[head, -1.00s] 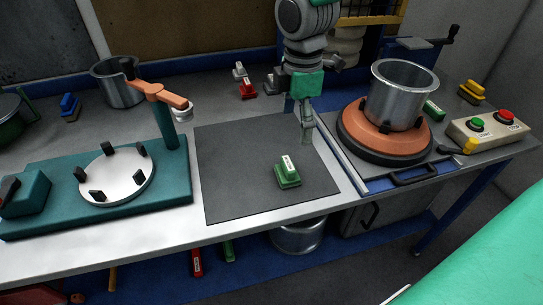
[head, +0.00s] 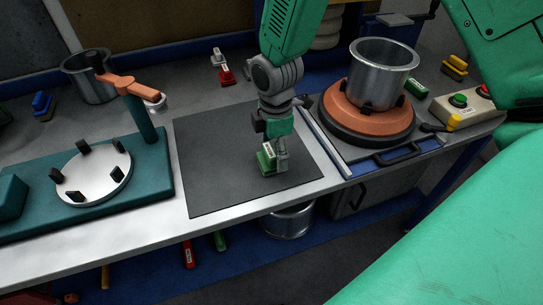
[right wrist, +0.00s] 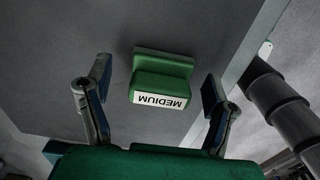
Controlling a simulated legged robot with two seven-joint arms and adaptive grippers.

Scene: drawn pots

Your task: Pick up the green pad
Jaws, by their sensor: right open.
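The green pad (head: 265,158) lies on the dark square mat (head: 205,170) on the bench. In the right wrist view the green pad (right wrist: 160,77) shows a white label reading "MEDIUM" and sits between the two fingers, apart from both. My right gripper (head: 283,160) comes down over the mat beside the pad and partly hides it in the head view. In the right wrist view my right gripper (right wrist: 155,90) is open, with a finger on each side of the pad. My left gripper is not in view.
A metal pot (head: 383,72) stands on an orange round base (head: 365,112) to the right. A teal fixture with a white disc (head: 92,172) is at left. The mat's left part is clear.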

